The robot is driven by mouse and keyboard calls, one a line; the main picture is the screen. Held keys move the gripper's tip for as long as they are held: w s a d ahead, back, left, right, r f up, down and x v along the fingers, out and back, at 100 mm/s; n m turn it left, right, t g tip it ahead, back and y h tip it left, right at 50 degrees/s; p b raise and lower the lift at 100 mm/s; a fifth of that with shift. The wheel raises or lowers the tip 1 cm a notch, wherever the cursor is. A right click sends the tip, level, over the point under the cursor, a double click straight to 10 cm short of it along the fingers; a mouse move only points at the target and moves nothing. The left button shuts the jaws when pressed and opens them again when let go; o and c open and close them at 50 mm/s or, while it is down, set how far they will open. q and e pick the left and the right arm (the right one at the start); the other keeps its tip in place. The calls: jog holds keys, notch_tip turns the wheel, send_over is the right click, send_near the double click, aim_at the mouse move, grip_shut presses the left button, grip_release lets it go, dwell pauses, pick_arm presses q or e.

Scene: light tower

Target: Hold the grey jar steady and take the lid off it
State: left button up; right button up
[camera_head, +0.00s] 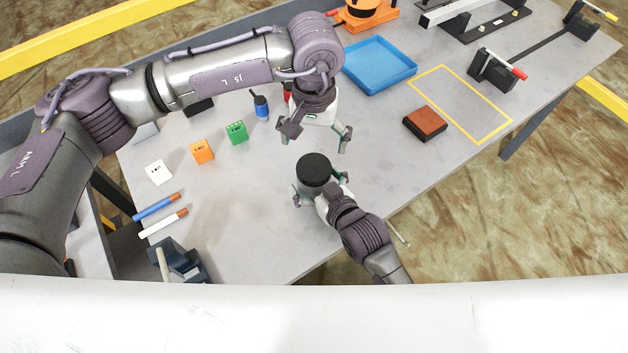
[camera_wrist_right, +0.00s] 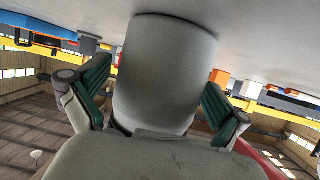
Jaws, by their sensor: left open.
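The grey jar (camera_wrist_right: 165,75) stands upright on the table, its dark lid (camera_head: 314,164) on top. My right gripper (camera_head: 321,190) reaches in from the lower right, with a finger on either side of the jar body. In the right wrist view the jar fills the space between the green-padded fingers; a narrow gap seems to show at the left one, and contact is unclear. My left gripper (camera_head: 316,139) is open and empty, pointing down above and just behind the lid, apart from it.
A blue tray (camera_head: 379,66) and a brown block (camera_head: 425,123) lie to the right. Orange (camera_head: 202,151), green (camera_head: 236,132) and white (camera_head: 158,172) blocks, a blue bottle (camera_head: 261,106) and two markers (camera_head: 163,223) lie left. The table's front edge is close to the right arm.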

aim_at(314, 167)
jog(key=c, duration=1.3)
pick_arm(q)
jog(key=shift+c, duration=1.1)
pick_arm(e)
grip_shut()
pick_arm(q)
jog(key=m, duration=0.4)
jog(key=shift+f, duration=0.25)
jog(key=shift+m, duration=0.3)
notch_tip(314, 167, down, 8)
jog(key=shift+r, duration=0.2)
